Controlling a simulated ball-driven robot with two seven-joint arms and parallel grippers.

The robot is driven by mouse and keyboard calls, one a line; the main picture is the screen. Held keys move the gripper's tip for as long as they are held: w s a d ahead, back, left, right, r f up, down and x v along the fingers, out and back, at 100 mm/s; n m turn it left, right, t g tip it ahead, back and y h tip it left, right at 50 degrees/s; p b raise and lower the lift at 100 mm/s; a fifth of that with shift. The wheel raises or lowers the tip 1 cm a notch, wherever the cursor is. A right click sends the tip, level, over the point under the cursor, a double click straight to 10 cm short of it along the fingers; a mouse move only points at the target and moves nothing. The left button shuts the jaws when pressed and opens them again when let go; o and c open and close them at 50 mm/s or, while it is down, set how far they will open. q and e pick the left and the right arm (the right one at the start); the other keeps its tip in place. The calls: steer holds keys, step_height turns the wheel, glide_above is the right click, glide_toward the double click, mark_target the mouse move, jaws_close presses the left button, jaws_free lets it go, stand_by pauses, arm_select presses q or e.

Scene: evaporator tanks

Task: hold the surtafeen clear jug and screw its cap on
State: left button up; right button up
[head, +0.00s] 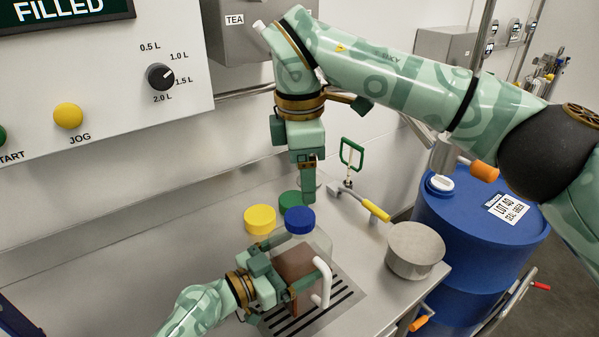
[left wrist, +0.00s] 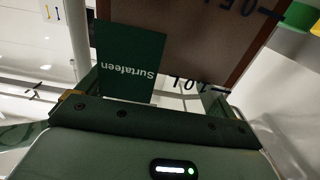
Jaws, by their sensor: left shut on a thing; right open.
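The clear jug (head: 318,240) holds brown liquid and has a white handle on its right side. It stands upright over the slotted drain in the steel counter. A blue cap (head: 299,220) shows at the jug's top; I cannot tell whether it is threaded on. My left gripper (head: 285,287) is shut on the jug's body from the left. In the left wrist view the green Surtafeen label (left wrist: 130,62) and brown liquid (left wrist: 205,35) are close between the fingers. My right gripper (head: 308,192) points down, open, just above and behind the blue cap; any contact is unclear.
A yellow cap (head: 259,220) and a green cap (head: 289,202) are close to the blue one, left and behind. A yellow-handled tap (head: 370,207) and a steel pot (head: 415,250) are to the right. A blue drum (head: 480,235) stands beyond the counter edge.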

steer(key=n, duration=0.6)
steer(key=shift+r+n, duration=0.1)
steer(key=shift+n, duration=0.3)
steer(key=n, duration=0.3)
steer(key=shift+n, duration=0.3)
steer(key=n, duration=0.9)
steer(key=shift+n, duration=0.3)
steer(key=n, duration=0.6)
steer(key=shift+s+a, duration=0.1)
steer(key=shift+a, duration=0.05)
steer(key=n, duration=0.3)
steer(key=shift+f+n+g, duration=0.25)
steer(key=shift+n+g, duration=0.05)
steer(key=shift+n, duration=0.1)
steer(key=n, duration=0.5)
steer(key=shift+s+a+n, duration=0.1)
steer(key=shift+a+n, duration=0.05)
steer(key=shift+n, duration=0.15)
steer(key=n, duration=0.6)
steer(key=shift+a+y, duration=0.1)
steer(key=shift+y, duration=0.2)
steer(key=shift+f, duration=0.1)
